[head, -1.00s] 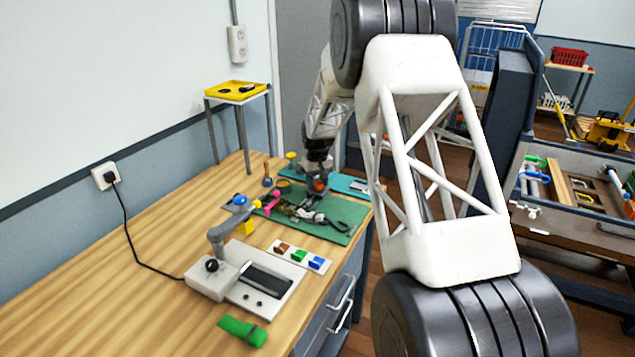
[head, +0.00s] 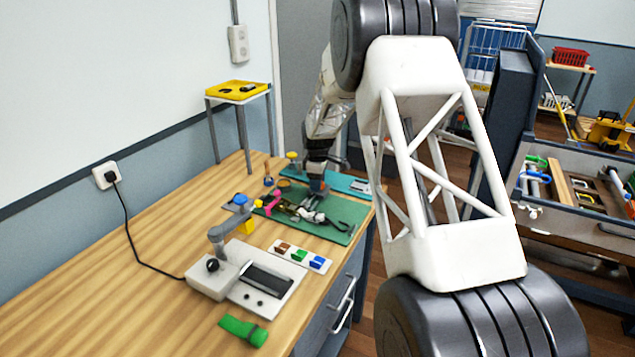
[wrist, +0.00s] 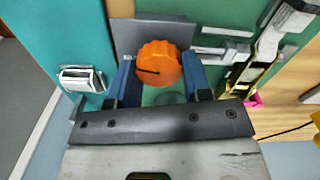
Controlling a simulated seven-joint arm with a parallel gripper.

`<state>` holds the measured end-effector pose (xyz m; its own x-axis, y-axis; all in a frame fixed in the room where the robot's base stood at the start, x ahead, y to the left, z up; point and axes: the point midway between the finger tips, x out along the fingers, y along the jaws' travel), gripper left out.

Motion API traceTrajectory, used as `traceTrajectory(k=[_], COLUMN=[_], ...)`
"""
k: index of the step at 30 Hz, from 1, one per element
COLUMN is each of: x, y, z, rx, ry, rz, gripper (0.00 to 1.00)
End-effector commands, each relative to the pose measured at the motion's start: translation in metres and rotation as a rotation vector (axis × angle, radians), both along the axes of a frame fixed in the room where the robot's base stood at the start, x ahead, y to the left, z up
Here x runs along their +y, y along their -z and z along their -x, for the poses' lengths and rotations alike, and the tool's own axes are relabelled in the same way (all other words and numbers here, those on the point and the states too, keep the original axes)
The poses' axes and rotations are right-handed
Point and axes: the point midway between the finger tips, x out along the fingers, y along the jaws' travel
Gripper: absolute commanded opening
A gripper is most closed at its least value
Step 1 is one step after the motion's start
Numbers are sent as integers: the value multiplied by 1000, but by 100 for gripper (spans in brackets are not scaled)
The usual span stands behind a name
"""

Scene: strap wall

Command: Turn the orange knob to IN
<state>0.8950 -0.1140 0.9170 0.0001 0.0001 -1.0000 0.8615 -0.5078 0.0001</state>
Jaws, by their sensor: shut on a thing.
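The orange knob (wrist: 158,64) is round with a scalloped edge. A dark pointer line on its face points left in the wrist view. My gripper (wrist: 159,77) has a blue finger on each side of the knob and is shut on it. The knob sits in front of a grey plate (wrist: 128,35). I cannot make out any IN label. In the head view my gripper (head: 317,186) is at the green mat (head: 345,213), and the knob is mostly hidden there.
Black and silver strap parts (head: 305,216) lie beside my gripper on the mat. The bench's left part is mostly clear.

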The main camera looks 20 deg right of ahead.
Motion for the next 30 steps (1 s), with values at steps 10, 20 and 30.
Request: traceTrajectory(k=[10,20,30], x=[0,0,0], y=[0,0,0], z=[1,2,2], rx=[2,1,1], ry=[-259,-356,-361], rz=[0,0,0], gripper=[21,21,21])
